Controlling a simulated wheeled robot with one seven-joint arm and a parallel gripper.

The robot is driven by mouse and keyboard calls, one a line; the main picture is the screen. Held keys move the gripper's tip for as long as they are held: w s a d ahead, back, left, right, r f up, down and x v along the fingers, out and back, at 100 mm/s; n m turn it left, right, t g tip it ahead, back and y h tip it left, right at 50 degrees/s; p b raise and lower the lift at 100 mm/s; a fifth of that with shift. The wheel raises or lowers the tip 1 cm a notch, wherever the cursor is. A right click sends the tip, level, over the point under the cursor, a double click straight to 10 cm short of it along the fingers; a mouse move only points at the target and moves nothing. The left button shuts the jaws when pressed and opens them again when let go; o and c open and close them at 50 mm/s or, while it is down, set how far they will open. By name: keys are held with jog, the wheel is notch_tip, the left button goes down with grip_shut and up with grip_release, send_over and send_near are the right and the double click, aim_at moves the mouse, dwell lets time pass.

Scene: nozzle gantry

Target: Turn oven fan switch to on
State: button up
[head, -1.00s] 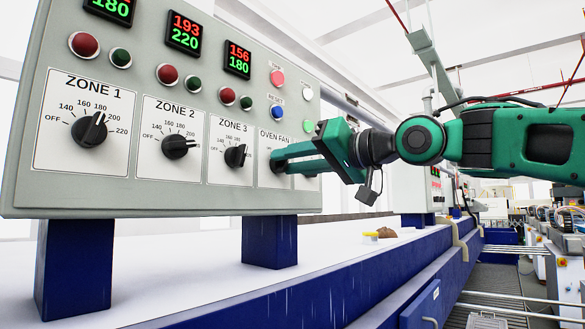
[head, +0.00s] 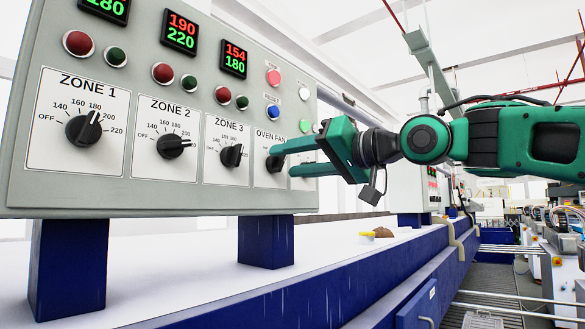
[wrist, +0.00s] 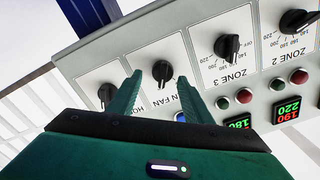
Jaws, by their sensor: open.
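The oven fan switch (head: 274,163) is a black rotary knob on a white plate labelled OVEN FAN, right of ZONE 3 on the grey panel. In the wrist view the same knob (wrist: 162,72) appears between my two fingertips. My gripper (head: 282,161) is green and open, its fingers reaching toward the panel from the right. In the head view the fingers cover part of the knob and its plate. I cannot tell whether either finger touches the knob. The position its pointer marks cannot be read clearly.
The ZONE 3 knob (head: 231,155) is just left of the fan plate. Another knob (wrist: 106,93) lies beside my left finger in the wrist view. A blue RESET button (head: 273,112) sits above. Blue posts hold the panel over a white surface.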

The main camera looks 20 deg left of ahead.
jog(key=v, duration=0.9)
jog(key=shift+d, duration=0.45)
